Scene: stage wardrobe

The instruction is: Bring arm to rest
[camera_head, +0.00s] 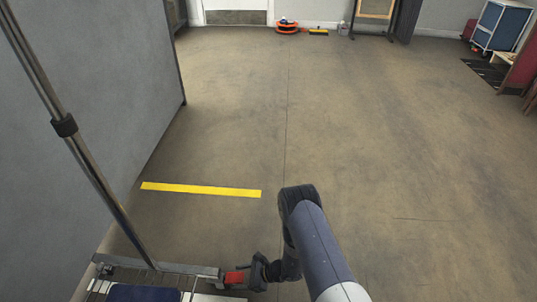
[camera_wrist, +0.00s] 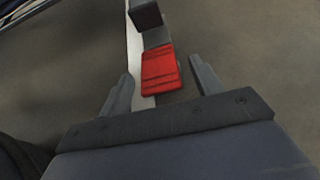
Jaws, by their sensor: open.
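My arm (camera_head: 318,238) reaches in from the bottom and bends down beside a metal rack (camera_head: 190,268). My gripper (camera_head: 262,271) is low at the right end of the rack's base bar, next to a red block-like part (camera_head: 234,277). In the wrist view my gripper (camera_wrist: 161,66) is open, one finger on each side of the red part (camera_wrist: 160,71). A gap shows between the red part and each finger. The red part sits against a pale bar (camera_wrist: 134,50). In the head view the fingers are too small to make out.
A grey wall panel (camera_head: 110,90) stands at left behind the rack's upright pole. A yellow stripe (camera_head: 200,190) marks the floor. The floor at right and centre is clear.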

